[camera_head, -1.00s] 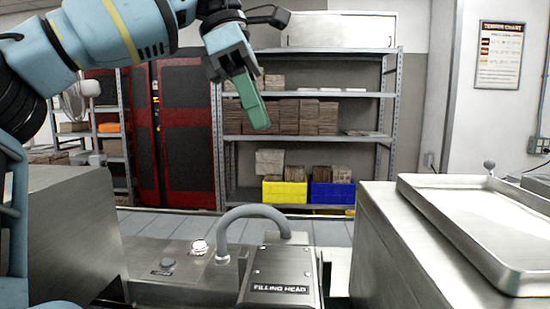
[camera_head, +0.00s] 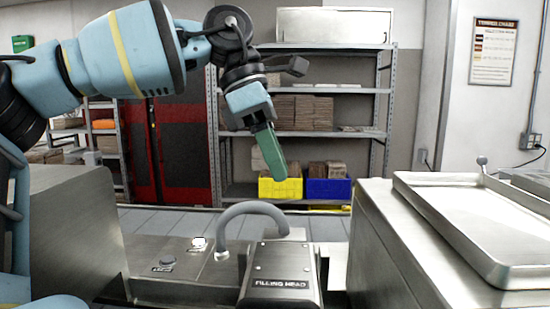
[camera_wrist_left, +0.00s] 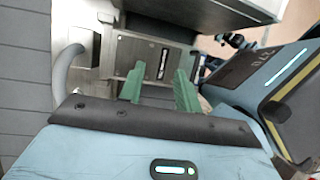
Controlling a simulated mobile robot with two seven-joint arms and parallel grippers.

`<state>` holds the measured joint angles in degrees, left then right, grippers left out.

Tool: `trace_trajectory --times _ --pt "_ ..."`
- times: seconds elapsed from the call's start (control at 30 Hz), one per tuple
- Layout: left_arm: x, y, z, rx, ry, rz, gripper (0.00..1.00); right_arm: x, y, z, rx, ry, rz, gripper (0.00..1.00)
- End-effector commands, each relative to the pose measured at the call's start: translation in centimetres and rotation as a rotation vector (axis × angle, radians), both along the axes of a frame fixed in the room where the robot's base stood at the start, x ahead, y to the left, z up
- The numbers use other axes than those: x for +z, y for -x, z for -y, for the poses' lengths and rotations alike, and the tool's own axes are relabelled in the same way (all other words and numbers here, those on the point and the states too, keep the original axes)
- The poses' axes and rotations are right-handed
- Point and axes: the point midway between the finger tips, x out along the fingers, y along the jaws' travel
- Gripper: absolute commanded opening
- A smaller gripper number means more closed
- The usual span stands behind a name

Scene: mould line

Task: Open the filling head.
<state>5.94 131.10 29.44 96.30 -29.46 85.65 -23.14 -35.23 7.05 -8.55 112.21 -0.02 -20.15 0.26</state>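The filling head (camera_head: 281,265) is a grey metal block with a sloped, labelled front, standing on a steel counter. A curved grey pipe (camera_head: 250,208) arches beside it and ends close to its top. In the left wrist view the filling head (camera_wrist_left: 135,50) lies beyond the fingers, with the pipe (camera_wrist_left: 64,72) to its left. My left gripper (camera_head: 281,178) has green fingers pointing down above and behind the filling head, not touching it. The left wrist view shows its two fingers (camera_wrist_left: 157,78) apart with nothing between them. My right gripper does not show.
A steel cabinet with a shallow metal tray (camera_head: 420,215) stands to the right. Round controls (camera_head: 198,243) sit on the counter left of the filling head. Shelves with yellow (camera_head: 270,187) and blue (camera_head: 329,189) bins stand behind. The air above the filling head is clear.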

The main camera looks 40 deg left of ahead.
Motion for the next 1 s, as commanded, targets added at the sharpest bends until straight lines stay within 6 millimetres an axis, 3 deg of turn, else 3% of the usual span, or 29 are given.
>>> trace_trajectory --times 0.03,0.23,1.0 --pt "0.01 -0.01 -0.01 0.0 0.0 0.0 0.26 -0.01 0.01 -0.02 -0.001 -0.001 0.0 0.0" --pt "0.03 0.0 0.0 0.0 0.0 0.0 0.0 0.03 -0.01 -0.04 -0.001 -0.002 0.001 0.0" --pt "0.04 0.0 -0.01 -0.001 0.0 0.0 0.0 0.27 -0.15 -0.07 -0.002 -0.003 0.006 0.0"
